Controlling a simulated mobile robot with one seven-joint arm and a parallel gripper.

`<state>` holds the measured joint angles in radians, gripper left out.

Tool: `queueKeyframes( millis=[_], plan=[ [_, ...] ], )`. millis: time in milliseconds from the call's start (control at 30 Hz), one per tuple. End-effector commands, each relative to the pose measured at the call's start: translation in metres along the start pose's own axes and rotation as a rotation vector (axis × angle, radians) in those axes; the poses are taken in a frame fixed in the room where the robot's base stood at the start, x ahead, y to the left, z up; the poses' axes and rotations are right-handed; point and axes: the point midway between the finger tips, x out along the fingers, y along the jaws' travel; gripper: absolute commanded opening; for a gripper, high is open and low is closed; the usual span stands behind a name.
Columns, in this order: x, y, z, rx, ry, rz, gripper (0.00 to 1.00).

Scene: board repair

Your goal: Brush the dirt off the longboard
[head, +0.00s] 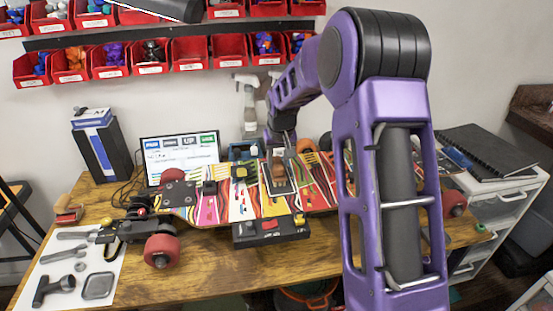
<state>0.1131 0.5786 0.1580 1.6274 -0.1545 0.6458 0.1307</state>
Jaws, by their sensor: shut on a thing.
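The longboard (235,206) lies across the workbench with its striped, colourful deck face up in view. A red wheel (162,250) shows at its left end, and another (454,203) at the right. My gripper (279,160) is over the middle of the deck, shut on a small brown thing that looks like a brush (278,176). The brush is at or just above the deck; I cannot tell whether it touches. Dirt cannot be made out clearly among the stripes. My arm hides the deck's right part.
A dark electronic box (271,231) sits at the board's front edge. Tools lie on a white mat (62,268) at the left, with a wooden block-like item (68,215) behind. A laptop (180,152), spray bottle (248,105) and red bins (150,57) are behind.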

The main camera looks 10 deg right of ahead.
Motion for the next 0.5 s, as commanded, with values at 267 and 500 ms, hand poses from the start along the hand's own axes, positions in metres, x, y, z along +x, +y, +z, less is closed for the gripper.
queueKeyframes(
  millis=[267,500],
  plan=[
    [-0.004,0.000,0.017,0.001,-0.002,0.000,0.00],
    [-0.008,0.001,0.030,0.000,-0.001,0.000,0.00]
  ],
)
